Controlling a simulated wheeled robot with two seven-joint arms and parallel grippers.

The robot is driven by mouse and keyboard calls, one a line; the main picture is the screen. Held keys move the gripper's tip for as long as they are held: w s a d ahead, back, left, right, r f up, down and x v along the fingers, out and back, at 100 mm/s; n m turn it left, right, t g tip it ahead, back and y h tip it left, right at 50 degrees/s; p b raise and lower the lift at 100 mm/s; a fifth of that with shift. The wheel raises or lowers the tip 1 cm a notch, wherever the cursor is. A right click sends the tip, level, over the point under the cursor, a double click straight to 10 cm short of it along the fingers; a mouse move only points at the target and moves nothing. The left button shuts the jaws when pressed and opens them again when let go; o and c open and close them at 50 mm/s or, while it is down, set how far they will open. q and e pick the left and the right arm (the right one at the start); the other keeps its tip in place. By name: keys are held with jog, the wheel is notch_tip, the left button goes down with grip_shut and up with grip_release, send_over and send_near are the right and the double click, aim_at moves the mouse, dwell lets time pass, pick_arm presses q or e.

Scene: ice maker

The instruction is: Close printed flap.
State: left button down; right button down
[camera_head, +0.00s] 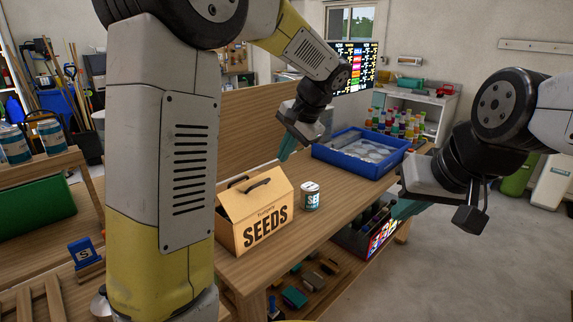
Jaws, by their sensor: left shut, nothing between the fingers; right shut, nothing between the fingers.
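A tan cardboard box (266,224) printed "SEEDS" stands on the wooden workbench, its printed panel facing front right. A black handle (257,186) shows at its top, and a dark gap shows beside it. I cannot tell how far the printed flap is open. My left arm hides the box's left part. My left gripper (287,150) hangs above the bench behind the box, pointing down, shut and apart from it. My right gripper (400,209) is over the bench's right edge, to the right of the box, shut and touching nothing I can see.
A small "SEEDS" can (310,196) stands right of the box. A blue tray (322,153) with clear items lies at the bench's far end. A crate (352,238) sits on the lower shelf. Bench top right of the can is clear.

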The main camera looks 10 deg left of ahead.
aim_at(261, 183)
pick_arm(q)
jog(key=a+x, duration=0.1)
jog(key=x, duration=1.2)
jog(key=shift+w+r, duration=0.4)
jog(key=shift+a, duration=0.25)
jog(key=shift+w+a+h, duration=0.2)
jog(key=shift+h, duration=0.1)
